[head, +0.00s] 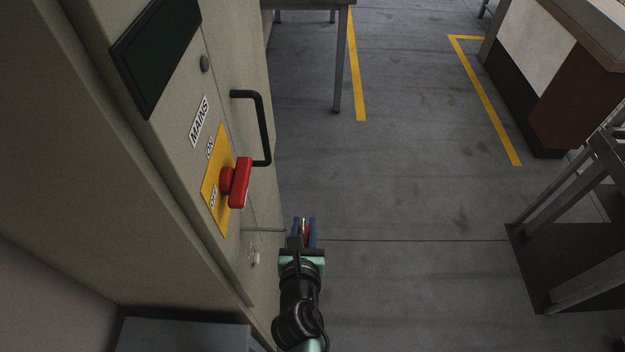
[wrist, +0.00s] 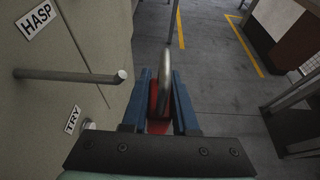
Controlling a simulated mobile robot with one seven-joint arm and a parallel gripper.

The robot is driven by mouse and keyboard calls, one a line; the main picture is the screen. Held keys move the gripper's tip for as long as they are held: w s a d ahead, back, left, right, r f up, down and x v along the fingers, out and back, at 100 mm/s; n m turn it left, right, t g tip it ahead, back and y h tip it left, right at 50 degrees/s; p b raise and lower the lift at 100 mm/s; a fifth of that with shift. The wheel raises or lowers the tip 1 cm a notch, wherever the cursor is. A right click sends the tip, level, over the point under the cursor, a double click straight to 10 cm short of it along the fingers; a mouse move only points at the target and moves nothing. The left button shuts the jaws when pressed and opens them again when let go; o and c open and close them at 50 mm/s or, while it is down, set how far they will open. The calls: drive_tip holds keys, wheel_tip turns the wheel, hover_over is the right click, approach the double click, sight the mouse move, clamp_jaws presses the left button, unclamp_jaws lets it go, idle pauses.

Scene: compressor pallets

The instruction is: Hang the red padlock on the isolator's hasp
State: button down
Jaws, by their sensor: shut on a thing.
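The red padlock (wrist: 157,126) is held upright between the blue fingers of my gripper (wrist: 161,98), its grey shackle pointing up and away. In the head view the padlock (head: 306,228) shows as a thin red strip between the fingers of my gripper (head: 304,232). The hasp is a grey rod (wrist: 70,76) sticking out from the cabinet under a HASP label; its free end is left of the shackle, with a gap in the wrist view. In the head view the hasp (head: 264,230) points toward my gripper. The isolator's red handle (head: 240,183) is above it.
The beige cabinet (head: 150,190) fills the left side. A black door handle (head: 263,125) juts out above the isolator. A TRY-labelled button (head: 255,258) is below the hasp. The grey floor (head: 410,190) to the right is open; a table (head: 310,4) stands beyond.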

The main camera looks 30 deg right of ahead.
drive_tip(key=shift+w+a+f+b, duration=0.15)
drive_tip(key=shift+w+a+b, duration=0.35)
drive_tip(key=shift+a, duration=0.25)
drive_tip(key=shift+w+a+f+b, duration=0.15)
drive_tip(key=shift+w+a+b, duration=0.4)
drive_tip(key=shift+a, duration=0.2)
drive_tip(key=shift+w+a+f+b, duration=0.15)
drive_tip(key=shift+w+a+b, duration=0.35)
drive_tip(key=shift+a, duration=0.25)
drive_tip(key=c, duration=0.6)
unclamp_jaws()
drive_tip(key=shift+f, duration=0.1)
